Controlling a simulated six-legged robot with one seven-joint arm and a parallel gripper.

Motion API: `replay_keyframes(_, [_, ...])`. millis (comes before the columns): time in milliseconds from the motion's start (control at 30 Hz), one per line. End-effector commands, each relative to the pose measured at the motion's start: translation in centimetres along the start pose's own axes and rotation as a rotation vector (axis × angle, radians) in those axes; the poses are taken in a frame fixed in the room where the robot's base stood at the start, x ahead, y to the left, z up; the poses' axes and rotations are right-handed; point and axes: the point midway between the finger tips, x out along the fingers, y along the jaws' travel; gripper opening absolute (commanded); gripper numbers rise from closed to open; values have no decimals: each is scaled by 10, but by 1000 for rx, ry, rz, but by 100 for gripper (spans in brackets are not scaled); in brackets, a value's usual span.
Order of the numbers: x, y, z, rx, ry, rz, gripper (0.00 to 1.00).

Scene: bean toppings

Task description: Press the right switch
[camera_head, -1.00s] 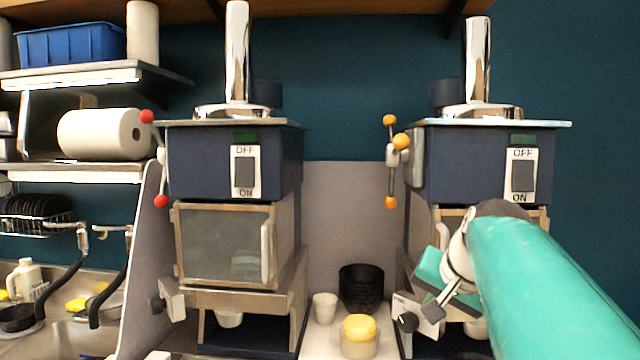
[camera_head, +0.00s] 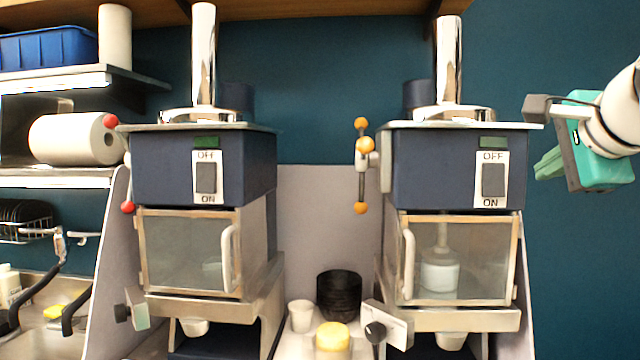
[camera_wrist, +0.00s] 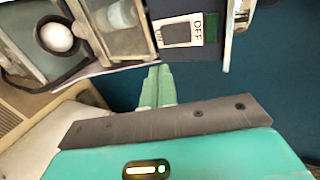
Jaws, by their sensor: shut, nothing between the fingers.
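The right switch (camera_head: 493,180) is a dark rocker on a white OFF/ON plate, on the front of the right blue machine (camera_head: 430,168). It also shows in the wrist view at the top, where the switch (camera_wrist: 176,32) appears turned sideways. The left switch (camera_head: 206,178) is a like rocker on the left blue machine (camera_head: 150,165). My gripper (camera_head: 541,168) is to the right of the right machine, apart from it, at about the switch's height. In the wrist view my gripper's green fingers (camera_wrist: 157,80) are together and empty, below the switch.
Both machines have glass-fronted boxes below; the right glass door (camera_head: 480,255) shows a white container inside. A lever with orange balls (camera_head: 362,165) stands at the right machine's left side. Black stacked cups (camera_head: 339,294) and a yellow-topped container (camera_head: 332,340) sit between the machines.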

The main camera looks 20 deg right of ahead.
Motion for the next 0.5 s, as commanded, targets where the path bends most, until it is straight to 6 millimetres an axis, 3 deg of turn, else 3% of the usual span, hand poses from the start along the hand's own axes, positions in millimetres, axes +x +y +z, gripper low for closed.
replay_keyframes(267, [1,0,3,-4,-1,0,0])
replay_keyframes(500, [29,1,1,-3,0,2,0])
